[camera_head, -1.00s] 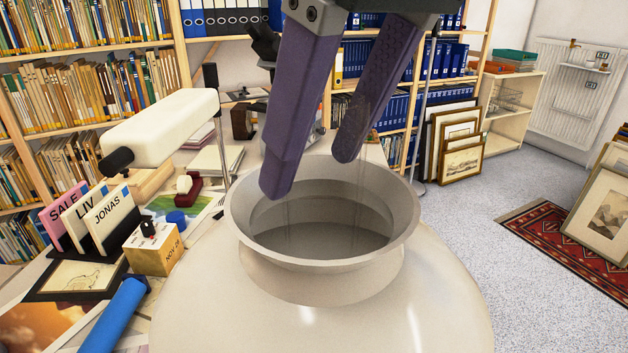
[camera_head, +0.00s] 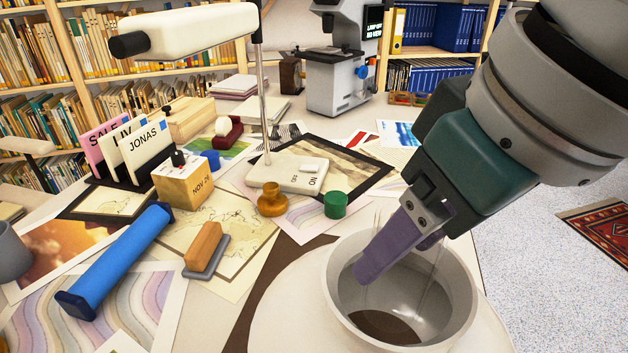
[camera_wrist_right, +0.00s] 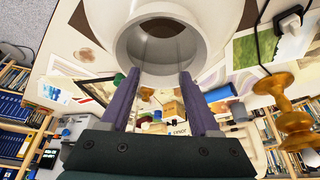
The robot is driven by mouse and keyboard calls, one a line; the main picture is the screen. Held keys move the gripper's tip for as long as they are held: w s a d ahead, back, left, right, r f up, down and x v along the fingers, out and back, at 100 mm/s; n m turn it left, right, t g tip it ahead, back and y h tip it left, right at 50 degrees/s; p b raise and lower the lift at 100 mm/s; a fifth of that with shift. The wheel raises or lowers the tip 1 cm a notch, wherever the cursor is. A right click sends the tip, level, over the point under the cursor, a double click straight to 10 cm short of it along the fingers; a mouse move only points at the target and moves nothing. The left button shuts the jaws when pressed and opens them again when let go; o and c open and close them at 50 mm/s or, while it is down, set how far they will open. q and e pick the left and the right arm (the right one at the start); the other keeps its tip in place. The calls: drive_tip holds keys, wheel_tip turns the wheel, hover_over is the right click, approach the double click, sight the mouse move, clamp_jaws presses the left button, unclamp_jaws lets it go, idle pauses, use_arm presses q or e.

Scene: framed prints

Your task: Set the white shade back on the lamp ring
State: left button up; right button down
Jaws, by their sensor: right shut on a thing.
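The white shade (camera_head: 334,290) is a wide, rounded body with a flared collar around a dark opening, at the lower right of the head view. It also shows at the top of the right wrist view (camera_wrist_right: 118,50). My right gripper (camera_head: 368,272) comes in from the upper right with its purple fingers down in the collar. In the right wrist view its fingertips (camera_wrist_right: 158,76) are apart at the collar, and I take it as shut on the shade. Thin pale lines run near the fingers. I cannot make out the lamp ring. My left gripper is not in view.
A white desk lamp (camera_head: 190,30) stands on a base with a switch. A blue roll (camera_head: 115,262), a stamp (camera_head: 204,248), a date cube (camera_head: 183,180), a green knob (camera_head: 336,204) and prints crowd the table. Open floor (camera_head: 530,255) lies right.

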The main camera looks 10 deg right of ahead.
wheel_tip(320, 180, down, 5)
drive_tip(key=shift+f+b, duration=0.1)
drive_tip(key=shift+b, duration=0.7)
drive_tip(key=shift+f, duration=0.3)
drive_tip(key=shift+c, duration=2.2)
unclamp_jaws()
drive_tip(key=o, duration=0.3)
